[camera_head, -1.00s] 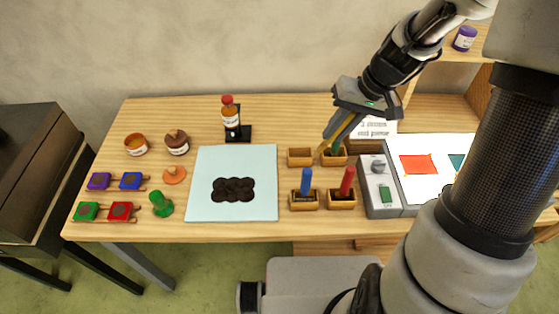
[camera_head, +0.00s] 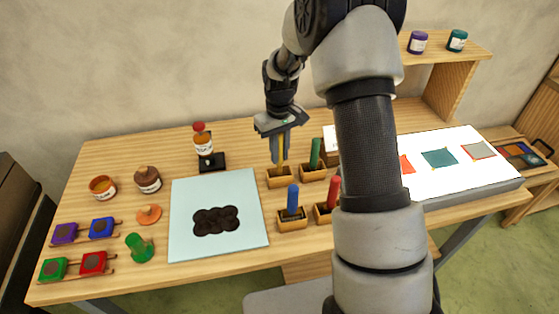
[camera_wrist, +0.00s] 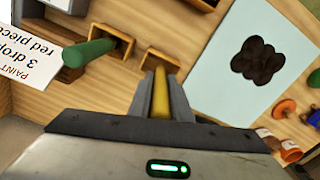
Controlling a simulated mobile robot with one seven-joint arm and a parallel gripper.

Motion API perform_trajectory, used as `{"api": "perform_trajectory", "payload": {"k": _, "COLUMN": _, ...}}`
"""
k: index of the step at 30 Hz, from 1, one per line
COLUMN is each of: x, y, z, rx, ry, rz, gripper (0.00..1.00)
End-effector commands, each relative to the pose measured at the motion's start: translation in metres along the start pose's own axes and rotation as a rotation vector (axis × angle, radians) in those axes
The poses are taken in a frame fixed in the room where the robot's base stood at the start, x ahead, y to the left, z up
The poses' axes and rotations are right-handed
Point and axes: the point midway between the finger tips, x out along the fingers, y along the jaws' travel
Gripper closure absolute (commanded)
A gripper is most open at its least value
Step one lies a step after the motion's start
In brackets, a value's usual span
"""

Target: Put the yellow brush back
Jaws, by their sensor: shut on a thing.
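My gripper (camera_head: 279,150) is shut on the yellow brush (camera_head: 281,163), which is upright, handle in the jaws. The brush is over the back left wooden holder (camera_head: 279,182), its lower end at or in the opening; I cannot tell how deep. In the wrist view, the yellow brush (camera_wrist: 160,97) lies between my gripper's fingers (camera_wrist: 161,102), with the holder (camera_wrist: 161,57) just beyond. The brush's lower end is hidden there.
A green brush (camera_head: 315,153) stands in the holder to the right. A blue brush (camera_head: 292,200) and a red brush (camera_head: 333,190) stand in the front holders. A pale blue mat (camera_head: 190,235) lies to the left. A light panel (camera_head: 455,180) is at right.

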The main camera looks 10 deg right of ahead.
Motion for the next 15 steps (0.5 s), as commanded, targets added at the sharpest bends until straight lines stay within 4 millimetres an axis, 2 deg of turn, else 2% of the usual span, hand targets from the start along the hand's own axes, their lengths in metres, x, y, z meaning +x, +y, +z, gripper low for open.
{"api": "perform_trajectory", "payload": {"k": 6, "x": 0.030, "y": -0.001, "z": 0.001, "rx": 0.000, "ry": -0.003, "rz": -0.002, "gripper": 1.00}}
{"api": "perform_trajectory", "payload": {"k": 15, "x": 0.033, "y": 0.000, "z": 0.001, "rx": 0.000, "ry": -0.001, "rz": -0.001, "gripper": 1.00}}
